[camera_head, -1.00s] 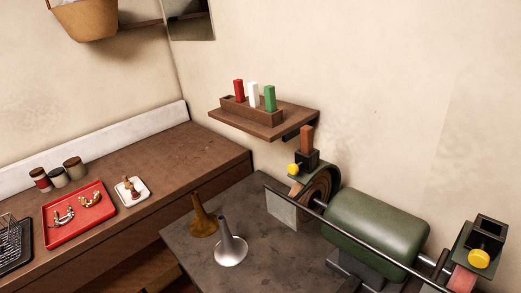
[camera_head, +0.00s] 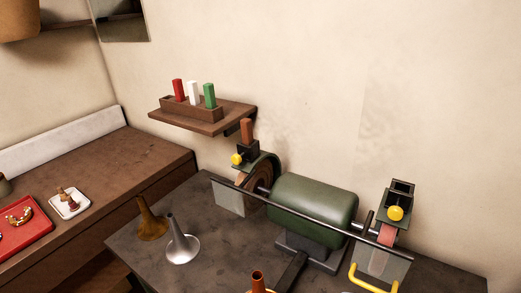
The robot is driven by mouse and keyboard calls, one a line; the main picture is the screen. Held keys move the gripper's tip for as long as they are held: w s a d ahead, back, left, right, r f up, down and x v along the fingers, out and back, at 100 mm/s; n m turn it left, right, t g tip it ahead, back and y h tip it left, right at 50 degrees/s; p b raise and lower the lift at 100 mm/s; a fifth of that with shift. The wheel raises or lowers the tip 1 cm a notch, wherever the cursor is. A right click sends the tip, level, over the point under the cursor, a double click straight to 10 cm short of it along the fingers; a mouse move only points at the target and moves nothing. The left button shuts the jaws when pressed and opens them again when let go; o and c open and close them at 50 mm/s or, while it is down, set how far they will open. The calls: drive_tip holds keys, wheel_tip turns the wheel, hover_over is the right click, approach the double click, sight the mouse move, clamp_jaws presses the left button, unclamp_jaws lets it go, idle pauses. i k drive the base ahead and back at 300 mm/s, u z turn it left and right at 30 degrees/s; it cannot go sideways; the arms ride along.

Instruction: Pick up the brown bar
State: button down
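The brown bar (camera_head: 247,131) stands upright in a small black holder (camera_head: 246,151) above the left wheel of the green buffing machine (camera_head: 312,207). Its upper part shows; its lower end is hidden in the holder. A yellow knob (camera_head: 236,159) sits on the holder's left side. My gripper is not in view.
A wall shelf (camera_head: 220,126) carries a wooden rack with red, white and green bars. A second black holder (camera_head: 400,190), seemingly empty, is at the machine's right. A brass cone (camera_head: 151,220) and a silver cone (camera_head: 181,245) stand on the dark bench. A long rod crosses the machine's front.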

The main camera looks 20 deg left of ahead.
sight(246, 124)
drive_tip(key=k, duration=0.8)
drive_tip(key=u, duration=0.3)
drive_tip(key=i, duration=1.05)
drive_tip(key=k, duration=1.3)
drive_tip(key=u, duration=0.5)
drive_tip(key=i, duration=2.3)
drive_tip(key=z, duration=0.35)
